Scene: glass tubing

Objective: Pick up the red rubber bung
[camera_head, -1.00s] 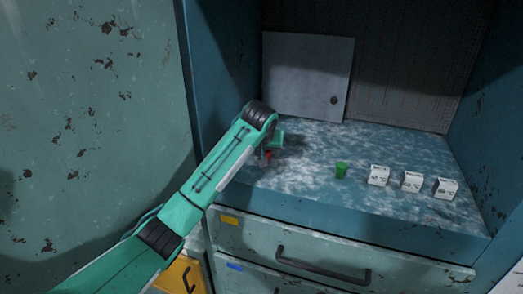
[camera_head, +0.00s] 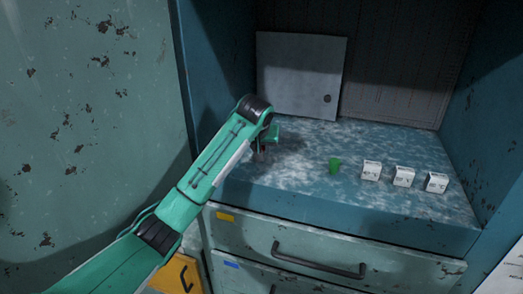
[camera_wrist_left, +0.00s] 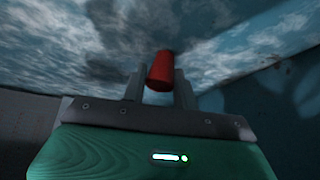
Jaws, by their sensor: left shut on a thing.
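The red rubber bung (camera_wrist_left: 159,72) shows in the left wrist view between the two fingers of my left gripper (camera_wrist_left: 160,80). The gripper is shut on it, one finger on each side. In the head view my left gripper (camera_head: 263,152) points down over the left part of the worktop, and the bung is mostly hidden there by the gripper and arm. I cannot tell whether the bung touches the worktop. My right gripper is not in view.
A green bung (camera_head: 335,166) stands on the worktop (camera_head: 300,185) to the right of the gripper. Further right are three white labelled blocks (camera_head: 371,170), (camera_head: 403,176), (camera_head: 436,183). A grey panel (camera_head: 300,75) leans at the back. A cabinet wall (camera_head: 215,100) stands close on the left.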

